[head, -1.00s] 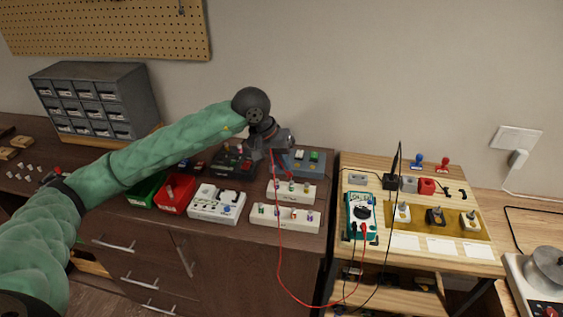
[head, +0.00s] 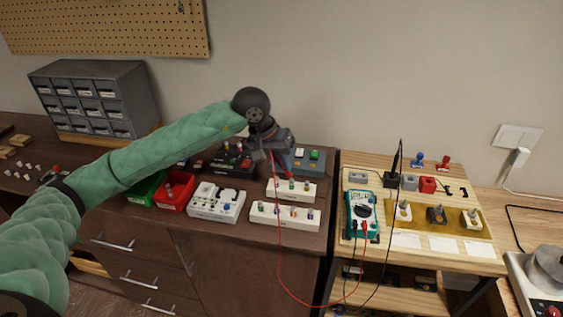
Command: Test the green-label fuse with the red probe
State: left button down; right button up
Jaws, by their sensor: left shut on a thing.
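My left gripper (head: 281,160) is shut on the red probe (head: 290,175), which points down over the upper white fuse block (head: 306,197). A red lead (head: 278,240) hangs from it and loops to the multimeter (head: 363,205). The upper block holds several small coloured fuses, close under the probe. A lower white block (head: 270,221) in front holds more, with a green-marked one (head: 262,207) at its left end. The fuse labels are too small to read, and I cannot tell whether the probe tip touches a fuse. My right gripper is not in view.
A black probe (head: 396,158) stands upright on the light wooden bench. Left of the blocks are a white device (head: 216,204), a red bin (head: 174,192) and a green bin (head: 146,188). A grey-blue box (head: 308,160) stands behind the blocks.

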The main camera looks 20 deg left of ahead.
pick_arm(q)
jog(key=shift+f, duration=0.25)
jog(key=shift+b, duration=0.95)
dwell(3.1)
dwell(1.9)
jog(key=shift+r+p, duration=0.4)
jog(key=shift+r, duration=2.6)
